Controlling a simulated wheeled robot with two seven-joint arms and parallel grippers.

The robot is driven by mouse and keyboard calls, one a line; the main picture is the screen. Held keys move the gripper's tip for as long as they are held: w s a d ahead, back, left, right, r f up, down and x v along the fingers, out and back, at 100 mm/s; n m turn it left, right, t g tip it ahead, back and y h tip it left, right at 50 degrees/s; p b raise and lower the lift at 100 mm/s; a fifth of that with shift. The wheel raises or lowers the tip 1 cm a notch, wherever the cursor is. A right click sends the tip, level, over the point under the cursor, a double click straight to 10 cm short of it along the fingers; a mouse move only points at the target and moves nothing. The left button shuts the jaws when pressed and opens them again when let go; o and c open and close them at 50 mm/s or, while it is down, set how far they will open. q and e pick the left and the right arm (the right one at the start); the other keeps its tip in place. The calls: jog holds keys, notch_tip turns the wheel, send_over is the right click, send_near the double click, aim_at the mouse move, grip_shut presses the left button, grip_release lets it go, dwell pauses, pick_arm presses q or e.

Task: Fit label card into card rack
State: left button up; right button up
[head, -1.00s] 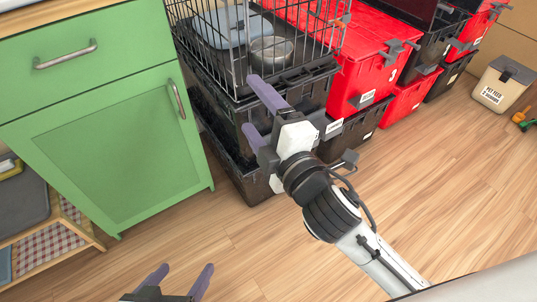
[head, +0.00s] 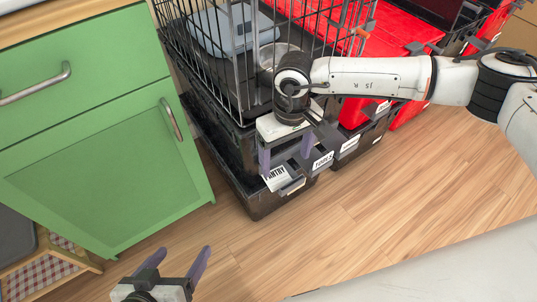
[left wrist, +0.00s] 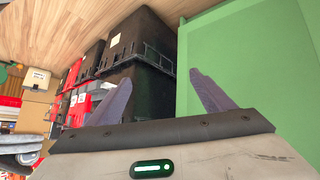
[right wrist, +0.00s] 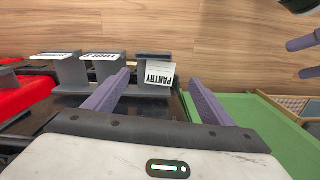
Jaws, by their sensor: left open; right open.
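The white label card (head: 276,178), printed PANTRY, sits tilted at the grey card rack (head: 293,187) on the front of the left black tote. In the right wrist view the card (right wrist: 160,73) overlaps the rack (right wrist: 154,88) and sticks out past its right side; I cannot tell how deep it sits. My right gripper (head: 286,165) is open, with its fingers on either side of the card and rack, apparently clear of the card. My left gripper (head: 182,252) is open and empty, low over the floor before the green cabinet.
A wire crate (head: 235,60) stands on the stacked black totes (head: 245,185). Beside it, further totes carry labelled racks, one reading TOOLS (head: 322,161). Red totes (head: 400,45) stand behind. The green cabinet (head: 110,180) is at left. The wooden floor (head: 340,220) in front is clear.

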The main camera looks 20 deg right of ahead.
jog(key=b, duration=0.1)
send_over(280, 183)
jog(key=d, duration=0.1)
notch_tip(280, 183, down, 4)
jog(key=shift+s+f, duration=0.1)
jog(key=shift+f, duration=0.1)
jog(key=f, duration=0.1)
jog(key=f+b, duration=0.1)
jog(key=f, duration=0.2)
jog(key=shift+a+f+b, duration=0.25)
jog(key=shift+a+b, duration=0.15)
pick_arm(q)
jog(key=shift+d+f+m+g, duration=0.5)
jog(key=shift+d+f+g, duration=0.2)
jog(key=shift+d+f, duration=0.3)
pick_arm(e)
jog(key=shift+f, duration=0.5)
pick_arm(q)
jog(key=shift+w+a+f, duration=0.1)
jog(key=shift+f, duration=0.05)
pick_arm(e)
jog(key=c, duration=1.2)
jog(key=shift+c, duration=0.2)
